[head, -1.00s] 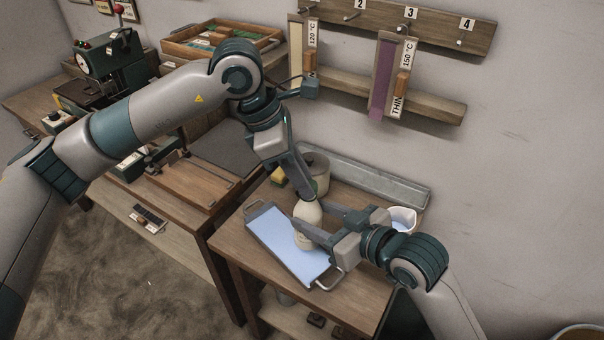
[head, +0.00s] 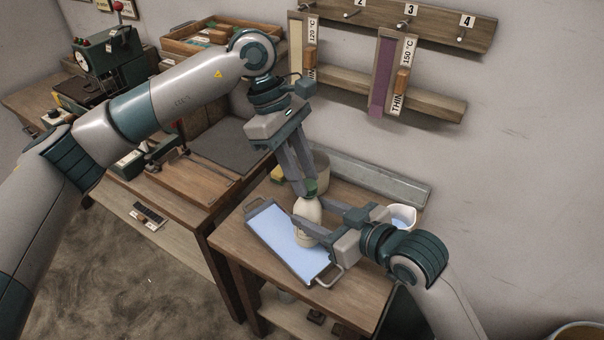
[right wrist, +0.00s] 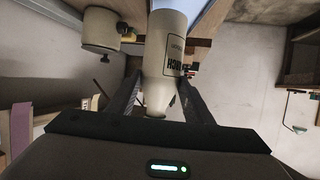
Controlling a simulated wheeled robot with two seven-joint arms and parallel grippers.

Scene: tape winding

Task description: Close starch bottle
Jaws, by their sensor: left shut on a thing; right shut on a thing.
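The starch bottle (head: 308,210) is cream-coloured and stands roughly upright over the blue-surfaced tray (head: 272,231). In the right wrist view the bottle (right wrist: 165,50) shows part of its dark label lettering. My right gripper (head: 309,229) is shut on the bottle's body from the right. A green cap (head: 311,187) is at the top of the bottle's neck. My left gripper (head: 303,190) is shut on the cap from above, with its fingers slanting down. I cannot tell whether the cap is fully seated.
A grey pot (head: 319,165) and a yellow sponge (head: 278,174) stand behind the tray. A white beaker with blue contents (head: 403,216) is right of my right gripper. A metal trough (head: 375,180) lies along the wall. Bare wood shows at the table's front right.

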